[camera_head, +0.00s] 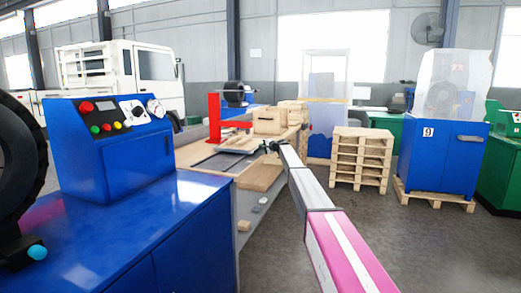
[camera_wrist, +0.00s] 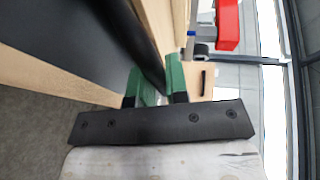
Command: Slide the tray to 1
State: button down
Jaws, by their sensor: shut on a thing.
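The tray (camera_head: 222,160) appears as a flat dark panel on the wooden bench top (camera_head: 258,177) in the head view. In the wrist view its dark surface (camera_wrist: 95,35) fills the upper left and its edge runs down to my gripper. My gripper (camera_head: 268,147) is at the tray's right end in the head view. Its green fingers (camera_wrist: 161,85) stand on either side of the dark edge, shut on it. The contact itself is partly hidden. No mark reading 1 can be made out.
A red stand (camera_head: 214,118) and wooden boxes (camera_head: 270,121) stand on the bench behind the tray. A blue control cabinet (camera_head: 108,150) is at left. Stacked pallets (camera_head: 361,160) and a blue cabinet marked 9 (camera_head: 444,158) are at right. Open floor lies between.

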jog(key=shift+d, duration=0.1)
dwell(0.3)
jog(key=c, duration=1.1)
grip_release()
jog(key=shift+c, duration=0.2)
jog(key=v, duration=1)
jog(key=shift+s+d, duration=0.2)
jog(key=shift+d, duration=0.05)
jog(key=shift+r, duration=0.1)
jog(key=s+d+f+n+g+h, duration=0.1)
jog(key=s+f+g+h, duration=0.1)
jog(key=s+f, duration=0.8)
jog(key=s+d+f+n+g+h, duration=0.15)
jog(key=s+f, duration=0.55)
jog(key=s, duration=0.8)
jog(key=s+f+n+g+h, duration=0.2)
jog(key=s+f, duration=0.6)
jog(key=s, duration=0.4)
jog(key=s+d+f+n+g+h, duration=0.1)
jog(key=s+d+f+h, duration=0.1)
jog(key=s, duration=1)
jog(key=s+d+f+n+g+h, duration=0.1)
jog(key=s+d+f+g+h, duration=0.1)
jog(key=s, duration=1)
jog(key=s+d+f+n+g+h, duration=0.1)
jog(key=s+d+f, duration=0.3)
jog(key=s, duration=0.9)
jog(key=shift+f+g+h, duration=0.55)
jog(key=shift+f+g, duration=0.1)
jog(key=shift+f, duration=0.1)
